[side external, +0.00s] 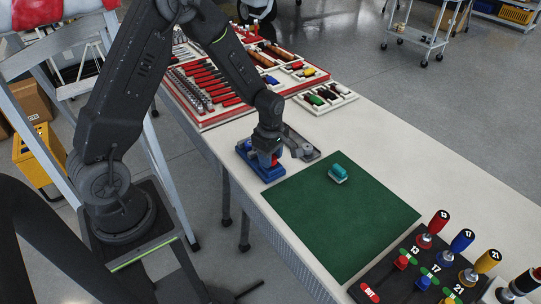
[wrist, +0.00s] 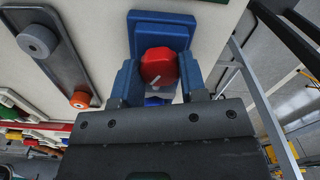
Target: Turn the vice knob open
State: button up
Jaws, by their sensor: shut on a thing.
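The vice (side external: 264,172) is a blue block at the left edge of the white bench, beside the green mat. Its blue body also shows at the top of the wrist view (wrist: 160,24). The red knob (wrist: 158,66) sits in front of it, with a pale mark on its face. My gripper (wrist: 158,78) is shut on the red knob, with a blue piece close on each side of it. In the side view my gripper (side external: 268,148) points down over the vice and hides most of the knob. How far the knob is turned cannot be told.
A grey plate (wrist: 62,58) with a round grey knob and an orange one lies close beside the vice. A teal block (side external: 338,173) lies on the green mat (side external: 345,225). Red tool trays (side external: 215,112) fill the far bench; a dark rack (side external: 420,272) of screwdrivers stands near.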

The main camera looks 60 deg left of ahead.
jog(key=o, duration=0.9)
notch_tip(320, 180, up, 14)
jog(key=shift+f, duration=0.1)
dwell(0.4)
jog(key=s+d+r+m+t, duration=0.2)
jog(key=s+r+m, duration=0.2)
jog(key=s+m, duration=0.2)
jog(key=s+d+r+m+t, duration=0.1)
jog(key=s+d+r+m, duration=0.2)
jog(key=s+m, duration=0.3)
jog(key=s+d+r+m+t, duration=0.2)
jog(key=s+r+m, duration=0.4)
jog(key=m, duration=0.3)
jog(key=shift+s+d+t, duration=0.3)
jog(key=shift+s+d, duration=0.1)
